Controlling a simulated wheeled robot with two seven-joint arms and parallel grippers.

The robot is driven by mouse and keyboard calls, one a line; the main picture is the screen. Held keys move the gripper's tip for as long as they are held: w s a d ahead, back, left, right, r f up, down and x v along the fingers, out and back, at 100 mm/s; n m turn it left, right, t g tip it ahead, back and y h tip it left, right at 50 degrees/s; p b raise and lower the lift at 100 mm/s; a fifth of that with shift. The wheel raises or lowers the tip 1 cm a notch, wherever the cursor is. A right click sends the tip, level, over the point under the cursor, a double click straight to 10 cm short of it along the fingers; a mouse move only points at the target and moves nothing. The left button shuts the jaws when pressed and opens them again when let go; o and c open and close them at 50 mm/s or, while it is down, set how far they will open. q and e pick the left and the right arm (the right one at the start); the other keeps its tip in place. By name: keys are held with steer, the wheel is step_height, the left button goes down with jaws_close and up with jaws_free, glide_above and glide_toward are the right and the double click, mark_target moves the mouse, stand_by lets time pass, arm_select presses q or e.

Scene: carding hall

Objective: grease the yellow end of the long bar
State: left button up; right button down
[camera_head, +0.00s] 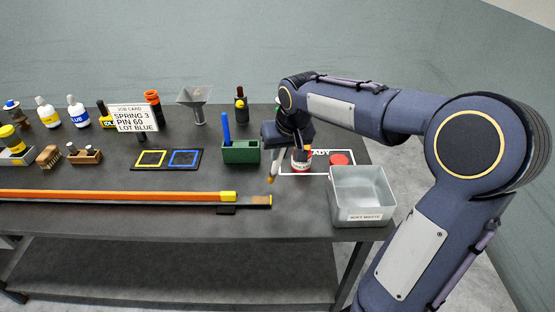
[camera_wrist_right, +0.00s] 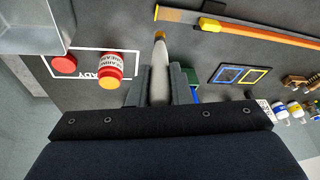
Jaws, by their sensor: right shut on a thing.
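My right gripper (camera_head: 279,150) is shut on a pale-handled brush (camera_wrist_right: 160,80) with a yellow-brown tip, pointing down. It also shows in the head view (camera_head: 273,170). The long orange bar (camera_head: 120,196) lies along the front of the table, with a yellow end (camera_head: 229,197) at its right. A dark strip with a tan tip extends beyond that end. The brush tip appears above and behind the tan tip, apart from the yellow end. The open grease tin (camera_head: 301,161) stands right of the brush, its red lid (camera_head: 340,159) beside it. My left gripper is not in view.
A grey metal waste bin (camera_head: 362,196) stands at the table's right front. A green box (camera_head: 240,152) with a blue tool is left of the brush. Blue and yellow frames (camera_head: 168,159) lie on a dark mat. Bottles, a funnel and a job card (camera_head: 132,118) line the back.

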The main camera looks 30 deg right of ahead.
step_height(320, 180, down, 7)
steer(key=b, duration=0.5)
steer(key=shift+f+b, duration=0.9)
stand_by(0.5)
steer(key=shift+w+a, duration=1.8)
steer(key=shift+a, duration=1.15)
steer(key=s+d, duration=0.3)
steer(key=d, duration=0.3)
steer(key=shift+s, duration=0.3)
steer(key=shift+r, duration=0.1)
